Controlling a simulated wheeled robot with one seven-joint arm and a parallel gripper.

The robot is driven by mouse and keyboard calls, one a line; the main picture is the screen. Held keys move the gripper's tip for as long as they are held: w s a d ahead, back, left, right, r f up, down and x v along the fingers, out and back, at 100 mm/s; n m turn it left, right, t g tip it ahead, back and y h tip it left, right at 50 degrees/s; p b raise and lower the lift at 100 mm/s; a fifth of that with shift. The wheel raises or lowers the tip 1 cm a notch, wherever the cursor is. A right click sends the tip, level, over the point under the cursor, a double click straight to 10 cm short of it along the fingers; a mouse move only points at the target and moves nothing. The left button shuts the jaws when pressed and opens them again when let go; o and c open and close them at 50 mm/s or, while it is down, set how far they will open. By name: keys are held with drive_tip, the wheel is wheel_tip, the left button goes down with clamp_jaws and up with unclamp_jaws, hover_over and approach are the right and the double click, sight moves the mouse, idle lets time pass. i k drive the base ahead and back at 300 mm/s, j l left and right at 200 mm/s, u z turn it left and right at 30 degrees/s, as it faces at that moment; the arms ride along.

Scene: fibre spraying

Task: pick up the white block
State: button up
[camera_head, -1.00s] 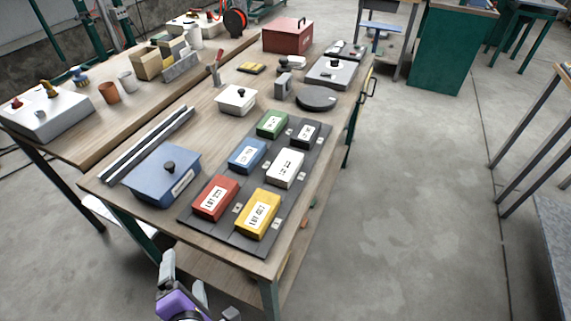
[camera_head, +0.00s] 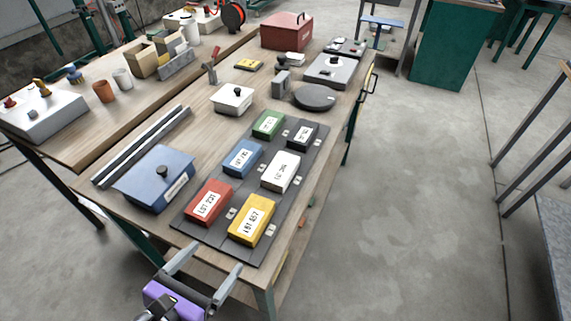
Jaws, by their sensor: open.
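The white block (camera_head: 281,171) lies on a dark mat (camera_head: 227,241) on the wooden table, in the mat's right column. It sits between the yellow block (camera_head: 251,220) on the near side and a dark block (camera_head: 302,136) on the far side. A label shows on its top. My gripper (camera_head: 211,262) is at the table's near edge, at the bottom of the view. Its two fingers are spread apart with nothing between them. It is well short of the white block, with the red and yellow blocks nearer to it.
A red block (camera_head: 208,203), a blue block (camera_head: 242,158) and a green block (camera_head: 268,124) fill the mat's left column. A blue box (camera_head: 153,180) and metal rails (camera_head: 142,147) are to the left. A white lidded box (camera_head: 233,99) and a dark round object (camera_head: 314,97) stand beyond.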

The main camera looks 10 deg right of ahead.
sight(277, 177)
drive_tip(key=i+l, duration=0.7)
drive_tip(key=l, duration=0.1)
